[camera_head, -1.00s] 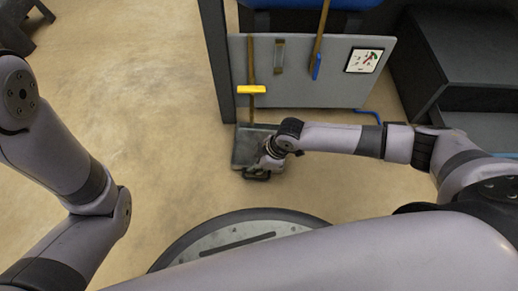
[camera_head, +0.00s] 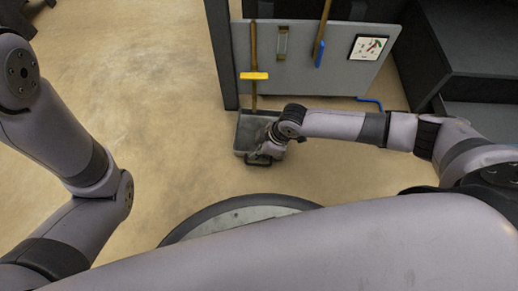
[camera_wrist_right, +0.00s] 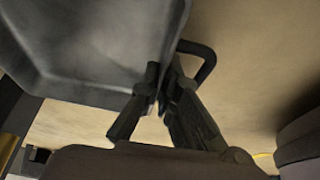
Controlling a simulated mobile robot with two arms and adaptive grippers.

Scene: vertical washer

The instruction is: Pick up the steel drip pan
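The steel drip pan (camera_head: 247,132) is a grey, shallow, rectangular tray at the foot of the grey panel. I cannot tell whether it touches the floor. A black loop handle (camera_head: 258,160) is on its near side. In the right wrist view the pan (camera_wrist_right: 95,45) fills the upper left, with its handle (camera_wrist_right: 208,62) beside the fingers. My right gripper (camera_wrist_right: 162,88) is at the pan's near edge, its fingers close together on the handle; the exact contact is partly hidden. The right gripper (camera_head: 267,153) covers the pan's near right corner in the head view. My left gripper is out of view.
A grey panel (camera_head: 305,75) stands just behind the pan. A wooden-handled tool with a yellow crosspiece (camera_head: 254,76) hangs down to the pan's far edge. A blue-ended tool (camera_head: 319,53) is farther right. Dark steps (camera_head: 470,50) stand at right. Floor left of the pan is clear.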

